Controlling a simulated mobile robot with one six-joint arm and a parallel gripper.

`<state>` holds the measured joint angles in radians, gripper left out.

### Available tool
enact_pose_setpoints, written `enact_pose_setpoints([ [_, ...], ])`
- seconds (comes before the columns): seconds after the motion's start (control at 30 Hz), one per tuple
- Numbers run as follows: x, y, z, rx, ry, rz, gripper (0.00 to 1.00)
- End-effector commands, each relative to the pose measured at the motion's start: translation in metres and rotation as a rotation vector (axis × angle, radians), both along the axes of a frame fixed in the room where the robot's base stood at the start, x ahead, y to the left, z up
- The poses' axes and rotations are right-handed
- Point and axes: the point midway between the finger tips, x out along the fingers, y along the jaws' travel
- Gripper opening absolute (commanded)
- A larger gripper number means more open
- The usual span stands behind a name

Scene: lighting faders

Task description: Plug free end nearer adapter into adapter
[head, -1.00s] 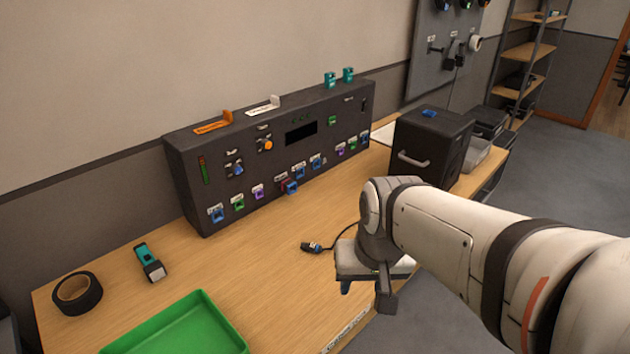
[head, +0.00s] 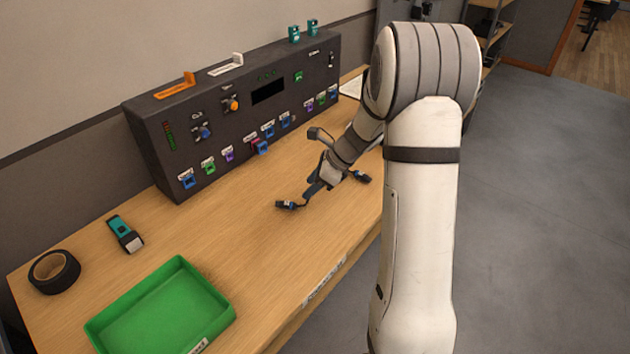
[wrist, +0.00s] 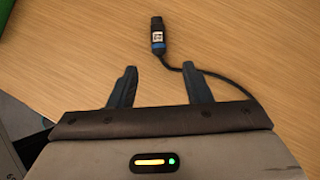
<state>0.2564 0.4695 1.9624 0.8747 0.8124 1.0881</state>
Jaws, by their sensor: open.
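A dark cable plug with a blue ring and a white label lies on the table in the head view (head: 288,204). It also shows in the wrist view (wrist: 157,38), its cable running back past my right finger. My gripper (head: 312,190) is open and low over the table beside this plug; in the wrist view the plug lies beyond my open fingertips (wrist: 160,72), apart from them. A second dark plug-like end (head: 361,178) shows right of my gripper. A blue block with a reddish side (head: 260,147) sticks out of the panel; I cannot tell whether it is the adapter.
The dark panel (head: 225,125) with several coloured sockets stands along the wall. A green tray (head: 160,305), black tape roll (head: 54,272) and teal-and-black device (head: 125,234) are at left. My arm hides the table's right part.

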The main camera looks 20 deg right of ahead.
Motion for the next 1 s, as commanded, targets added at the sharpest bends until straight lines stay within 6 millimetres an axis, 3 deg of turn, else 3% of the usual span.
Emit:
enact_pose_setpoints([
  [0.53, 0.015, 0.038, -0.060, -0.001, 0.001, 0.006, 0.45],
  [1.0, 0.020, 0.047, -0.072, -0.002, -0.001, 0.006, 0.45],
])
